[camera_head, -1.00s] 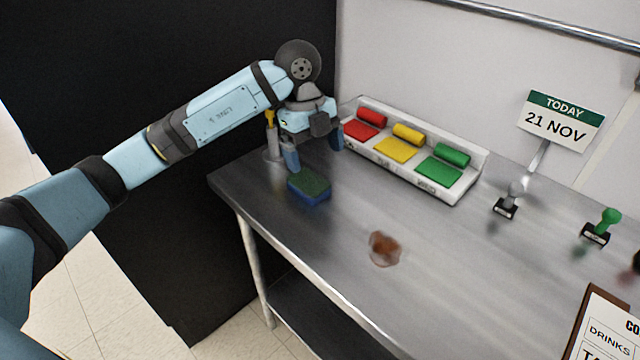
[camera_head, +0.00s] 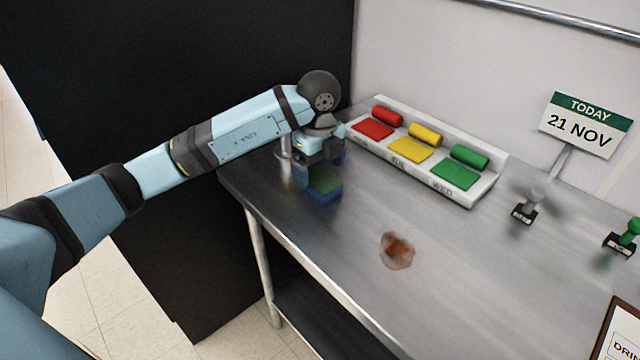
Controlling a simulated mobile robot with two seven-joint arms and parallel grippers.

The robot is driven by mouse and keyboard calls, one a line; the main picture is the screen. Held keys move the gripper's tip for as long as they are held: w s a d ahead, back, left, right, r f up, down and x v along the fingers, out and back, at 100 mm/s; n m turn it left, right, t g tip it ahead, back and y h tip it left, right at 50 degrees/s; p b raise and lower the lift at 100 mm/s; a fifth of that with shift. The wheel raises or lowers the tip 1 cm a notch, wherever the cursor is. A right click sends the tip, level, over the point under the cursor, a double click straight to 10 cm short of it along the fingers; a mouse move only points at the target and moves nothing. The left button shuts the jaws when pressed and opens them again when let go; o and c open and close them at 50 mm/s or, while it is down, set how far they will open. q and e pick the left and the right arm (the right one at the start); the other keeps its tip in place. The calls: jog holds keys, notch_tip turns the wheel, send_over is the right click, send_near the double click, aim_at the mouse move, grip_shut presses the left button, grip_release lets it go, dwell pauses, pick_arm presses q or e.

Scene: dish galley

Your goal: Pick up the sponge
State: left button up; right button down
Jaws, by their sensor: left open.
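The gripper covers the back part of the sponge. I cannot tell whether the fingers touch it. My right gripper is not in view.
A white tray (camera_head: 485,193) with red, yellow and green pads and rolls stands behind, close to the gripper. A brown stain (camera_head: 397,251) is mid-table. Stamps (camera_head: 524,212), a date sign (camera_head: 585,124) and a clipboard (camera_head: 606,335) are at right. A dark panel stands at left.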

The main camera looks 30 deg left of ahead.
aim_at(320, 178)
pick_arm(q)
notch_tip(320, 178, down, 4)
jog(key=shift+d+r, duration=0.1)
jog(key=c, duration=1)
notch_tip(320, 178, up, 10)
jog(key=shift+r+p, duration=0.1)
jog(key=shift+p, duration=0.4)
jog(key=o, duration=0.3)
jog(key=shift+c, duration=1.2)
